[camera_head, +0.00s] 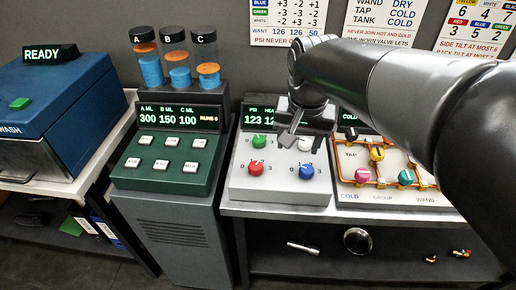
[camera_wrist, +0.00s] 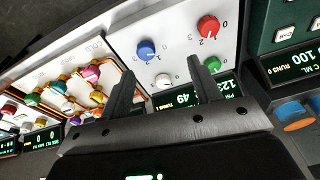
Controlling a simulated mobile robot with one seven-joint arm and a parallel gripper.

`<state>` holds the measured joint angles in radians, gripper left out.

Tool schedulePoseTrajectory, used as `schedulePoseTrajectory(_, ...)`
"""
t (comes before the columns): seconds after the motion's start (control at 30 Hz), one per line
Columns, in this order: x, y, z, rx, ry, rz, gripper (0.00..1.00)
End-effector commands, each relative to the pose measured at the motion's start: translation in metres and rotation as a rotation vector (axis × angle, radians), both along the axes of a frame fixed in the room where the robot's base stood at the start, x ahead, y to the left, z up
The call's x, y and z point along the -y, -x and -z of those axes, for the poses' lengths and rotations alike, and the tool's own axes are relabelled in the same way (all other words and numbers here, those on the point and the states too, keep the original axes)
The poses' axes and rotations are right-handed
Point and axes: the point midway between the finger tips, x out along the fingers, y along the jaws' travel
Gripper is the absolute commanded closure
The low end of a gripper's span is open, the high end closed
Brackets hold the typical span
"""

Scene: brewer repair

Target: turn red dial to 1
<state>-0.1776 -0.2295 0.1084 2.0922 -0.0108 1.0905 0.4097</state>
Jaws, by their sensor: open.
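The red dial (camera_head: 256,168) is at the lower left of a light grey control panel (camera_head: 285,190), with small numbers around it. In the wrist view the red dial (camera_wrist: 208,26) is at the upper right, beyond the fingertips. Its exact setting is too small to tell. My gripper (camera_head: 291,132) is open and empty over the upper part of the panel, up and to the right of the red dial and apart from it. In the wrist view my gripper's two fingers (camera_wrist: 160,78) are spread, with the white dial (camera_wrist: 163,80) showing between them.
A blue dial (camera_head: 307,171) sits right of the red one, a green dial (camera_head: 258,142) above it. A panel with orange piping (camera_head: 375,182) and coloured knobs is to the right. A green button console (camera_head: 168,165) stands to the left.

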Motion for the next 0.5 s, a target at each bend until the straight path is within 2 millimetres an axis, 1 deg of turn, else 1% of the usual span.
schedulePoseTrajectory(0.03,-0.015,-0.012,0.004,-0.03,0.001,0.004,0.43)
schedulePoseTrajectory(0.1,-0.033,-0.024,0.009,-0.067,0.0,0.018,0.43)
schedulePoseTrajectory(0.2,-0.058,-0.039,0.017,-0.115,0.003,0.037,0.43)
schedulePoseTrajectory(0.3,-0.077,-0.05,0.025,-0.152,0.008,0.054,0.43)
schedulePoseTrajectory(0.4,-0.091,-0.056,0.031,-0.176,0.01,0.068,0.43)
schedulePoseTrajectory(0.5,-0.097,-0.059,0.034,-0.189,0.013,0.074,0.43)
